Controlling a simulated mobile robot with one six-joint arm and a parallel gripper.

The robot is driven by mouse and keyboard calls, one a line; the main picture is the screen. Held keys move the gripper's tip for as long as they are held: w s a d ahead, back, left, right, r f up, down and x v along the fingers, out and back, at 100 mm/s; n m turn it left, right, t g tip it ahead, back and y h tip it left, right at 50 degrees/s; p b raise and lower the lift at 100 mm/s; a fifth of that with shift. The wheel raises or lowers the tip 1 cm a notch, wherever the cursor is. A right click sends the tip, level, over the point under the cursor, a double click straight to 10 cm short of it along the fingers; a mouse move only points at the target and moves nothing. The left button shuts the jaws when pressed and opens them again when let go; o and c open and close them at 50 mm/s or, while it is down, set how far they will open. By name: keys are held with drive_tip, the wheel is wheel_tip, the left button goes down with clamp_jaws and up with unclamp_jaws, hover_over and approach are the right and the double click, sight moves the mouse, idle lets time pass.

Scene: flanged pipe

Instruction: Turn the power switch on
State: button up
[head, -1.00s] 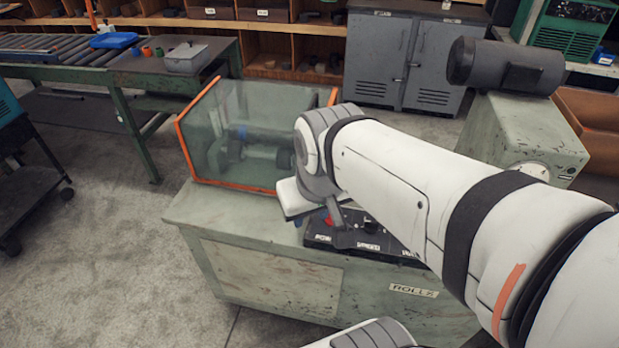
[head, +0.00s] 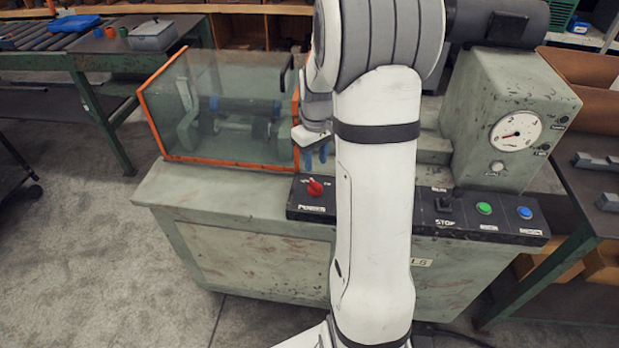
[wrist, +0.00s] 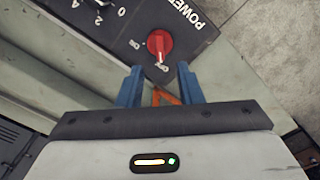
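The power switch (head: 314,187) is a red rotary knob at the left end of the dark control panel (head: 461,217), above the POWER label.
A clear guard box with orange edges (head: 230,166) stands close left of my gripper. Right of my arm, the panel carries a black stop switch (head: 443,205), a green button (head: 484,208) and a blue button (head: 525,212). A gauge housing (head: 500,125) rises behind them.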

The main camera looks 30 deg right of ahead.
sight(315, 182)
wheel_tip(315, 182, down, 8)
drive_tip(key=shift+w+r, duration=0.1)
drive_tip(key=shift+c, duration=0.2)
clamp_jaws()
idle(0.3)
